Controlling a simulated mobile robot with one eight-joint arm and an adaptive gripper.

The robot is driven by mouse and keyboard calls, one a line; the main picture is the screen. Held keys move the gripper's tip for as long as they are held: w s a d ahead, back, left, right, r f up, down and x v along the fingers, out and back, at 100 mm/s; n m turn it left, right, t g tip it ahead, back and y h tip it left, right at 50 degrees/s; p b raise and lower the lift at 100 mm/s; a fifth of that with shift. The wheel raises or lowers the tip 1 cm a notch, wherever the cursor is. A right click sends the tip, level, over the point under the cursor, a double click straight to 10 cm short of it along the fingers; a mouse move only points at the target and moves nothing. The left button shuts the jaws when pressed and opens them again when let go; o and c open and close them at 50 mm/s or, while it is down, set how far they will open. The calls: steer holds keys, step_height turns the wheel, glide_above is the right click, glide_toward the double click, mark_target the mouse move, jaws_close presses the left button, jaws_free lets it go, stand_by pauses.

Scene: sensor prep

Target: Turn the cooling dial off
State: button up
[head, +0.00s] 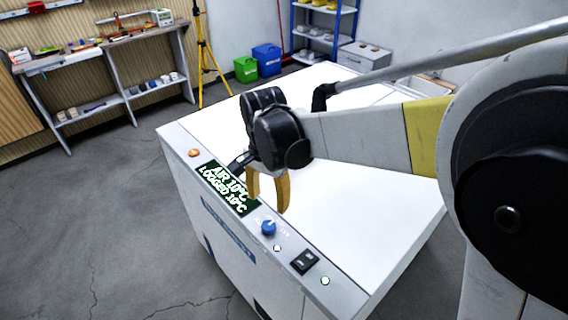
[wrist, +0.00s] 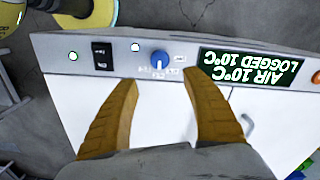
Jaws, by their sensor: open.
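The cooling dial (head: 268,228) is a small blue knob with a white pointer on the front strip of a white cabinet. It also shows in the wrist view (wrist: 160,60), with small labels around it that I cannot read. My gripper (head: 268,200) has yellow fingers pointing down, just behind and above the dial in the head view. In the wrist view my gripper (wrist: 160,82) is open and empty. The dial lies beyond the fingertips, roughly between them and apart from them.
The green display (head: 228,187) reads "AIR 10°C, LOGGED 10°C". A black rocker switch (head: 304,261) sits right of the dial, and an orange button (head: 194,153) sits far left. The white cabinet top (head: 350,180) is clear. A yellow tripod (head: 201,45) stands behind.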

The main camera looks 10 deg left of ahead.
mark_target(269, 224)
steer(key=shift+a+f, duration=0.2)
steer(key=shift+f, duration=0.2)
step_height(269, 224, down, 10)
steer(key=b, duration=0.3)
steer(key=shift+s+b, duration=0.1)
steer(key=shift+b, duration=0.3)
steer(key=shift+d, duration=0.1)
steer(key=c, duration=1.2)
